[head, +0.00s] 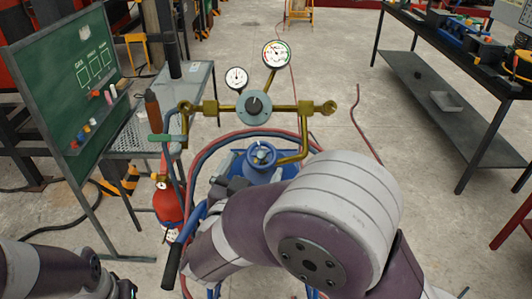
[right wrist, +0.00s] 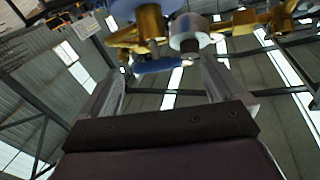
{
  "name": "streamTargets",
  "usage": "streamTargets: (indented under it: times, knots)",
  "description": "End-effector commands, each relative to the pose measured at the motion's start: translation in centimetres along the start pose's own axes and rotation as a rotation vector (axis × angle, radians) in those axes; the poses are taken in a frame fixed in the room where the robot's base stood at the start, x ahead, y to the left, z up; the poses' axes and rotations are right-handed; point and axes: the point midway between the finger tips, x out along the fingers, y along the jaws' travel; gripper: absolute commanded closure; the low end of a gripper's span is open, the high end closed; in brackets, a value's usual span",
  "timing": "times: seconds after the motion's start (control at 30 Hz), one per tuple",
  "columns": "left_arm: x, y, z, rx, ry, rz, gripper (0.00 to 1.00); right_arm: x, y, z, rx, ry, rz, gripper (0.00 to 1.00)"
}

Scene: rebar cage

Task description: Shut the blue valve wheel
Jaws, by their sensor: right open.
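The blue valve wheel (head: 261,154) sits on top of a blue cylinder (head: 265,172), below the brass gauge manifold (head: 285,107) in the head view. My right gripper (head: 230,186) is close to the wheel's lower left, partly hidden by my own arm. In the right wrist view my right gripper (right wrist: 158,75) is open, its two fingers spread and pointing up. A blue bar-like piece (right wrist: 157,65) shows beyond and between the fingertips; I cannot tell whether it is the wheel. No contact is visible. My left gripper (head: 124,290) is only partly in view at the bottom left.
Two gauges (head: 276,54) stand above the manifold. Red and blue hoses (head: 215,148) loop around the cylinder. A red extinguisher-like bottle (head: 168,202), a perforated grey table (head: 143,134) and a green board (head: 75,80) are left. A dark bench (head: 450,48) is right, with clear floor between.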

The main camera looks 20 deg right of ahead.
Motion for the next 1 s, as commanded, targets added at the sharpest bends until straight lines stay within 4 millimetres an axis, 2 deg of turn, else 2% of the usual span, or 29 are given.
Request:
streamTargets:
  times: [0.1,0.3,0.47,0.7,0.77,0.8,0.87,1.0]
  knots:
    - [-0.6,0.0,-0.1,0.000,0.000,0.000,0.57,2.8,0.1,-0.2,-0.001,0.000,0.007,0.04]
    - [-0.9,0.0,-0.1,0.000,-0.001,0.000,0.57,5.7,0.1,-0.1,0.001,0.001,0.004,0.04]
    - [-1.0,0.0,-0.1,0.000,-0.001,0.000,0.57,6.5,0.1,0.0,0.001,0.000,0.002,0.04]
    - [-1.0,0.0,-0.1,0.000,-0.001,0.000,0.57,6.6,0.0,0.0,0.001,0.000,0.002,0.04]
    - [-1.0,0.0,-0.1,0.000,-0.001,0.000,0.57,6.6,0.1,0.0,0.001,0.000,0.002,0.20]
    - [-1.0,0.0,-0.1,0.000,-0.001,0.000,0.57,6.6,0.1,0.0,0.001,0.000,0.002,0.33]
    - [-1.0,0.0,-0.1,0.000,-0.001,0.000,0.57,6.6,0.1,0.0,0.001,0.000,0.002,0.52]
    - [-1.1,0.0,-0.1,0.000,-0.001,0.000,0.57,6.6,0.0,0.0,0.007,0.000,0.012,0.55]
